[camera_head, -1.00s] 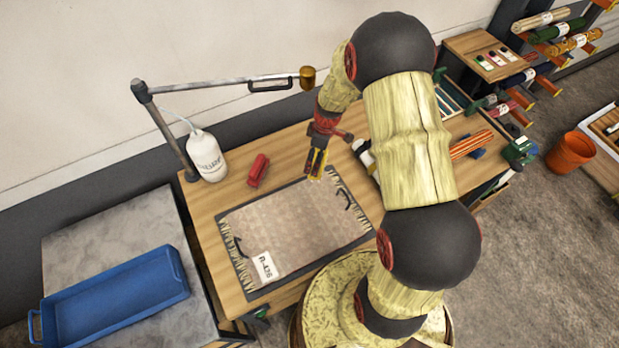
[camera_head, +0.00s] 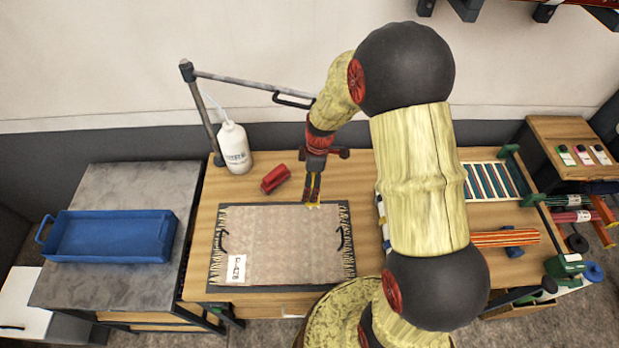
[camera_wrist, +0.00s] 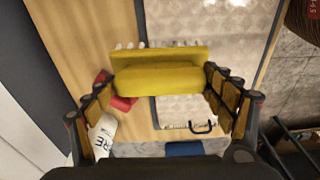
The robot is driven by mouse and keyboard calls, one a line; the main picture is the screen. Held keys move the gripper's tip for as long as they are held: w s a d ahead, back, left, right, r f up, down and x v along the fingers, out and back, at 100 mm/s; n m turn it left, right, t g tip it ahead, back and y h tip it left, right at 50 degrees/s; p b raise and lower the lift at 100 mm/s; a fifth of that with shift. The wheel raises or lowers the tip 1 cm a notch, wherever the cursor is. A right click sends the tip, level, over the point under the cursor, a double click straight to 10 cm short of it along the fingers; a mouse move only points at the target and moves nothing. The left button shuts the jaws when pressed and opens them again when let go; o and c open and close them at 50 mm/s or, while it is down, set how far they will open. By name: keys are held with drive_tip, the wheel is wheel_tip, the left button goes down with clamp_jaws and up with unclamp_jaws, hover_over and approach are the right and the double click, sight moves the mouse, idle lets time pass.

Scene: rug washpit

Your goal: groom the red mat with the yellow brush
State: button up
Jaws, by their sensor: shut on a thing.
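The yellow brush (camera_wrist: 160,80) lies crosswise between the fingers of my gripper (camera_wrist: 162,84), which is shut on it. Its pale bristles show along its far side in the wrist view. In the head view my gripper (camera_head: 313,197) and a small part of the yellow brush (camera_head: 314,206) are at the mat's back edge, right of its middle. I cannot tell whether the bristles touch the mat. The mat (camera_head: 280,245) looks pale pinkish beige, not strongly red. It lies flat in a dark frame, with fringed left and right ends and a white tag (camera_head: 237,269).
A red tool (camera_head: 275,179) lies behind the mat. A white bottle (camera_head: 235,148) stands at the back left beside a lamp-like metal arm (camera_head: 255,83). A blue tray (camera_head: 112,237) is on the grey side table (camera_head: 110,285). Striped rolls (camera_head: 505,237) lie on the right.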

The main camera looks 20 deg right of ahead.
drive_tip(key=shift+s, duration=0.15)
drive_tip(key=shift+a+f, duration=0.15)
drive_tip(key=shift+f, duration=0.2)
drive_tip(key=shift+f+b, duration=1.15)
drive_tip(key=shift+f, duration=1.05)
